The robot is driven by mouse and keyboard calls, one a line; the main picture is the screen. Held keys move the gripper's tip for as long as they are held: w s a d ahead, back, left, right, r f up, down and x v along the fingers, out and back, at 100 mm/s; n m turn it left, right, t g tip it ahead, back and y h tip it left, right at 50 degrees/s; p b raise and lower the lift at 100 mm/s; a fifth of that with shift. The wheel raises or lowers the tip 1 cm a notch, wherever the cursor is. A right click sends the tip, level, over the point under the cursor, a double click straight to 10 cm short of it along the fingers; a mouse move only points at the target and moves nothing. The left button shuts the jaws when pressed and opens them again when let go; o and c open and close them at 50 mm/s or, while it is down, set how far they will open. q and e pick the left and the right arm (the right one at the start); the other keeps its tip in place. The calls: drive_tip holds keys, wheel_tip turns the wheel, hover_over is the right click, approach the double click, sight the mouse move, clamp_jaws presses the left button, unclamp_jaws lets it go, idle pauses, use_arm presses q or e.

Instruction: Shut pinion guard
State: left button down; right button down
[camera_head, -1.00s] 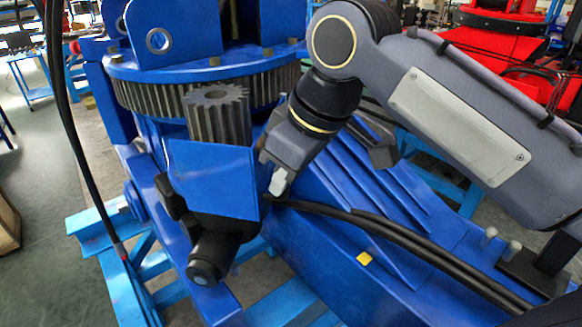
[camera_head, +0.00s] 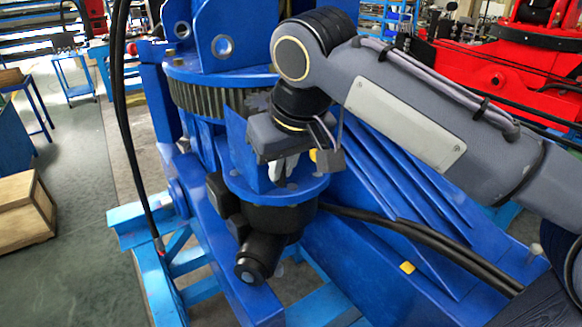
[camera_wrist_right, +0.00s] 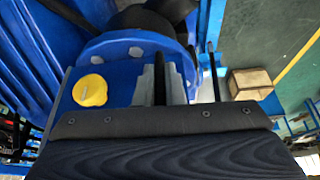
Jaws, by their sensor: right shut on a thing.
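The blue pinion guard (camera_head: 242,152) stands upright in front of the toothed pinion (camera_head: 258,102), above the round blue motor flange (camera_head: 305,190). My right gripper (camera_head: 283,168) points down at the guard, its pale fingertips just above the flange. In the right wrist view the gripper (camera_wrist_right: 168,85) has its fingers close together around a narrow dark upright part, probably the guard's edge or handle. A yellow knob (camera_wrist_right: 90,90) sits beside the fingers on a blue face. My wrist hides much of the pinion and guard. My left gripper is out of view.
A black motor (camera_head: 265,245) hangs below the flange, with black hoses (camera_head: 400,232) running right. The large toothed ring (camera_head: 200,98) is behind. Blue ribs stand to the right. A wooden crate (camera_head: 25,212) stands on open floor at left.

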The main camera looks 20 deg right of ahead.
idle(0.5)
drive_tip(key=c, duration=1.8)
unclamp_jaws()
drive_tip(key=shift+w+a, duration=0.1)
drive_tip(key=v, duration=0.8)
drive_tip(key=s+d+f+m+y+b, duration=0.1)
drive_tip(key=s+f, duration=0.4)
drive_tip(key=f, duration=0.6)
drive_tip(key=s+d+f+m+y+b, duration=0.1)
drive_tip(key=s+d+f, duration=0.3)
drive_tip(key=f, duration=0.7)
drive_tip(key=s+d+f+m+t+y+b, duration=0.1)
drive_tip(key=s+f, duration=0.4)
drive_tip(key=f, duration=0.7)
drive_tip(key=shift+s+d+m+b, duration=0.35)
drive_tip(key=shift+d+m+b, duration=0.35)
drive_tip(key=shift+d, duration=0.25)
